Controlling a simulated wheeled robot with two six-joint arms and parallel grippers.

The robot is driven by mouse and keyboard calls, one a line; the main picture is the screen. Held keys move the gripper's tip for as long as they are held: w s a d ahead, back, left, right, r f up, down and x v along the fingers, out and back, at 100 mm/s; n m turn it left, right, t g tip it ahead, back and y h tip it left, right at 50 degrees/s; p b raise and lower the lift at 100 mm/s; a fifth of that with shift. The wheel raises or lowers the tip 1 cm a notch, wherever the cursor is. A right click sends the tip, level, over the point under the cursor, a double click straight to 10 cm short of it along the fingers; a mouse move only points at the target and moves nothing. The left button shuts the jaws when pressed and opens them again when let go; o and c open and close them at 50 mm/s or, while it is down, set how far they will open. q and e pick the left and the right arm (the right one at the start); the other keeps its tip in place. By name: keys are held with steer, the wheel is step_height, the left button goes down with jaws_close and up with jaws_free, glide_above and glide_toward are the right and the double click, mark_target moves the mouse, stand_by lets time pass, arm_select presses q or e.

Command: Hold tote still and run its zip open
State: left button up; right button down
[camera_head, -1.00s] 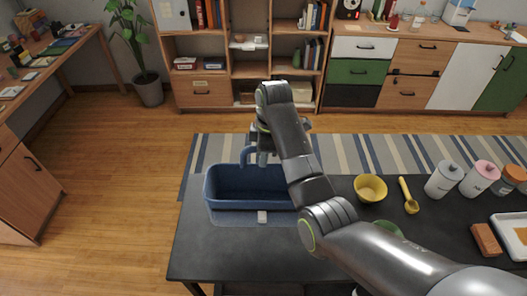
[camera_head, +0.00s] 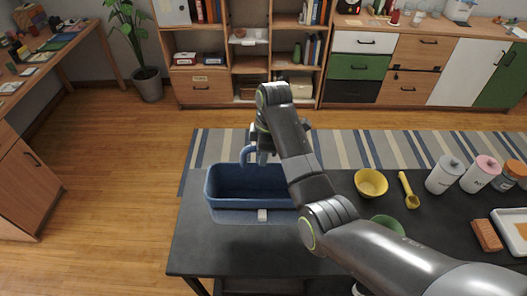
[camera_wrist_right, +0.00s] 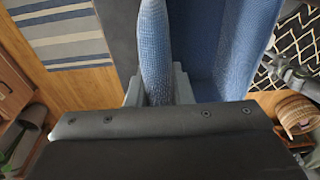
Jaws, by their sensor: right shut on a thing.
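The tote (camera_head: 228,202) is a blue open-topped rectangular bag on the dark table, near its left end. A flat grey-blue strip (camera_head: 236,216) runs along its front, with a small pale tab (camera_head: 262,215) on it. My right gripper (camera_head: 260,152) is over the tote's far side, shut on its blue looped handle (camera_head: 246,157). In the right wrist view, the woven blue handle (camera_wrist_right: 155,45) stands between the two grey fingers (camera_wrist_right: 157,88), with the tote's blue side (camera_wrist_right: 215,45) beside it. My arm hides the tote's right end. My left gripper is not in view.
On the table (camera_head: 225,250), right of my arm, are a yellow bowl (camera_head: 371,183), a yellow scoop (camera_head: 409,191), lidded jars (camera_head: 444,175), a brick-coloured block (camera_head: 486,235) and a white tray (camera_head: 510,217). A green bowl (camera_head: 389,222) is partly behind my arm. The table's front left is clear.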

steer(key=shift+f+b, duration=1.55)
steer(key=shift+f, duration=2.6)
steer(key=c, duration=1.2)
jaws_free()
steer(key=shift+r, duration=0.1)
steer(key=r, duration=0.5)
steer(key=d+r, duration=0.1)
steer(key=r, duration=0.1)
steer(key=shift+r, duration=0.15)
